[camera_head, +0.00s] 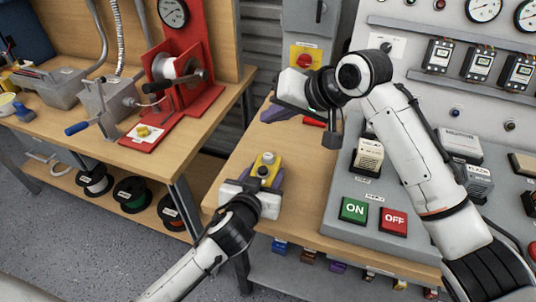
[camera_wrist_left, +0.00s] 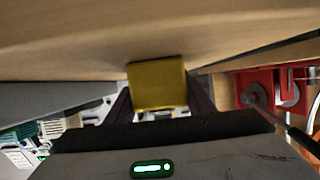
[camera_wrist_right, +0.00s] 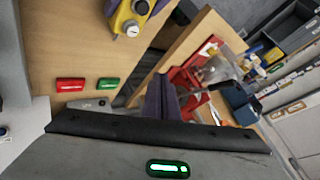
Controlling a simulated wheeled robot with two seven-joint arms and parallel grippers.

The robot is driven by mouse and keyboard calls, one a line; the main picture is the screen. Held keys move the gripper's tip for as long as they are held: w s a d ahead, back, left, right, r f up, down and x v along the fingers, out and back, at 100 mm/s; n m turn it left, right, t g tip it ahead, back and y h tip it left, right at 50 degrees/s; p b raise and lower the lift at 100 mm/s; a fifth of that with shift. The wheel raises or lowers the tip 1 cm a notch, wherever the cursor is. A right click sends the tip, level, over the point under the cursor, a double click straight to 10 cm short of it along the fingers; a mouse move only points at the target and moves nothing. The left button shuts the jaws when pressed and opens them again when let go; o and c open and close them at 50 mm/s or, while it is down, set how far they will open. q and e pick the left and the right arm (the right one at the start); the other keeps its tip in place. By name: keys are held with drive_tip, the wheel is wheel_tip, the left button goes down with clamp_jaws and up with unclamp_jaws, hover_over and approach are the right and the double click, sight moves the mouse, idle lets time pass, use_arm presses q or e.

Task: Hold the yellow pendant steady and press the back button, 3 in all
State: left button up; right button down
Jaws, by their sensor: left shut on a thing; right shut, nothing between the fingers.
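The yellow pendant (camera_head: 266,161) is at the left edge of the right-hand workbench, with two round buttons on its upper face. My left gripper (camera_head: 264,178) is shut on it; its yellow side fills the space between the fingers in the left wrist view (camera_wrist_left: 157,85). The pendant also shows at the top of the right wrist view (camera_wrist_right: 124,18), its buttons facing up. My right gripper (camera_head: 272,113) is shut and empty, beyond the pendant and apart from it. Its purple fingers meet in the right wrist view (camera_wrist_right: 162,100).
A grey panel with a green ON button (camera_head: 354,210) and a red OFF button (camera_head: 394,221) lies right of the pendant. A red winch stand (camera_head: 183,80) is on the left bench. Red (camera_wrist_right: 70,85) and green (camera_wrist_right: 108,84) pieces lie near my right gripper.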

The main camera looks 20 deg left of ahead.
drive_tip(key=shift+f, duration=4.25)
drive_tip(key=shift+f, duration=0.2)
drive_tip(key=shift+f, duration=0.2)
drive_tip(key=shift+f, duration=0.5)
drive_tip(key=shift+r, duration=1)
wheel_tip(320, 180, up, 5)
drive_tip(key=shift+f, duration=0.1)
